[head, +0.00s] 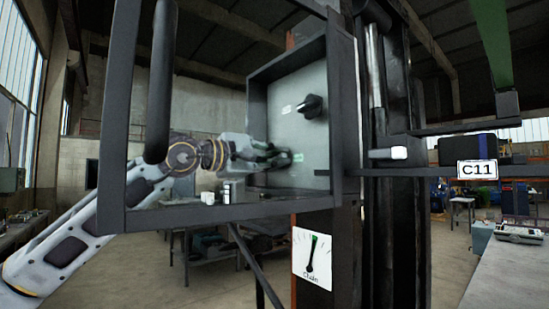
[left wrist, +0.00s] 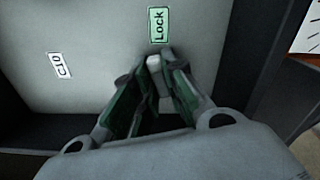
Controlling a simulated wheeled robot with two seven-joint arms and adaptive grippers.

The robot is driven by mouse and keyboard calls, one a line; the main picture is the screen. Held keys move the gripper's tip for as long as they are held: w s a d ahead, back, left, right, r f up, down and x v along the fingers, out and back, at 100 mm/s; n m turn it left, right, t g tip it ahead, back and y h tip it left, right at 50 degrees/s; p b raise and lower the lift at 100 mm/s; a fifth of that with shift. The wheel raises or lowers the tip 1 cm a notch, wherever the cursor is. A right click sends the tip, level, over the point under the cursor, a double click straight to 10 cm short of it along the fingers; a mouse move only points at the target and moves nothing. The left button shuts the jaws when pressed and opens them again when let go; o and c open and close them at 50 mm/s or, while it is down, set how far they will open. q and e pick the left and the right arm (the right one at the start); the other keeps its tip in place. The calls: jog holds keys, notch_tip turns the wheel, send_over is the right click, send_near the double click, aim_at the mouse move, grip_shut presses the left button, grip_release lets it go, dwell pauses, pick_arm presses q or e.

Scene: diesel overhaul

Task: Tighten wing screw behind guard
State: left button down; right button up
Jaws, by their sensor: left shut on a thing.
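My left arm comes in from the left and reaches behind the dark guard frame (head: 116,130) into a grey box (head: 292,135). My left gripper (head: 284,158) is at the lower part of the box's back panel. In the left wrist view, the gripper (left wrist: 155,72) is shut on a small pale piece, apparently the wing screw (left wrist: 154,64), just below the green "Lock" label (left wrist: 158,25). The fingers hide most of the screw, so its angle cannot be told. My right gripper is not in view.
A black knob (head: 313,106) sits on the panel above the gripper. The box walls and frame bars surround my forearm closely. A "Chain" dial (head: 312,258) is below the box. A dark column (head: 388,220) stands right of it, with a "C11" label (head: 477,170) beyond.

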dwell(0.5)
pick_arm(q)
jog(key=shift+m+p, duration=0.3)
jog(key=shift+m, duration=1)
jog(key=c, duration=1.3)
grip_release()
jog(key=b+v, duration=0.2)
jog(key=v, duration=0.2)
jog(key=shift+s+a, duration=0.15)
jog(key=shift+a, duration=0.1)
jog(key=shift+n, duration=0.4)
